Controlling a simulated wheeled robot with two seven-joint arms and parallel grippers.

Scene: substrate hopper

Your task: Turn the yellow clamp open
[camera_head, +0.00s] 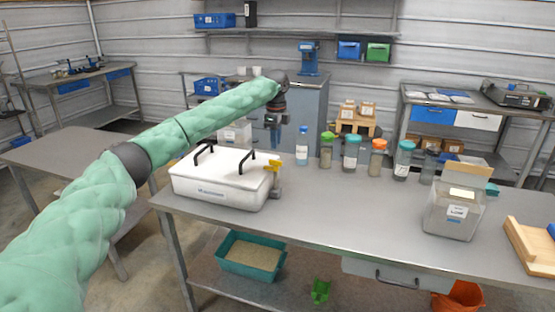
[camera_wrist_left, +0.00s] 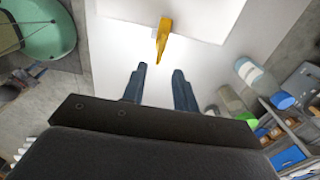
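The yellow clamp (camera_head: 271,169) is at the right end of a white lidded hopper box (camera_head: 215,192) with two black handles, on the grey table. In the left wrist view the clamp (camera_wrist_left: 162,38) shows as a narrow yellow lever beyond my fingertips, beside the white lid (camera_wrist_left: 215,15). My left gripper (camera_head: 274,145) is above and just behind the box's right end, pointing down. Its two blue-grey fingers (camera_wrist_left: 159,70) are apart with nothing between them, and the clamp is not touched. My right gripper is not in view.
Several capped jars and bottles (camera_head: 351,153) stand along the table's back edge, right of the box. A clear labelled container (camera_head: 453,213) and a wooden tray (camera_head: 529,245) are farther right. The middle of the tabletop (camera_head: 345,210) is clear.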

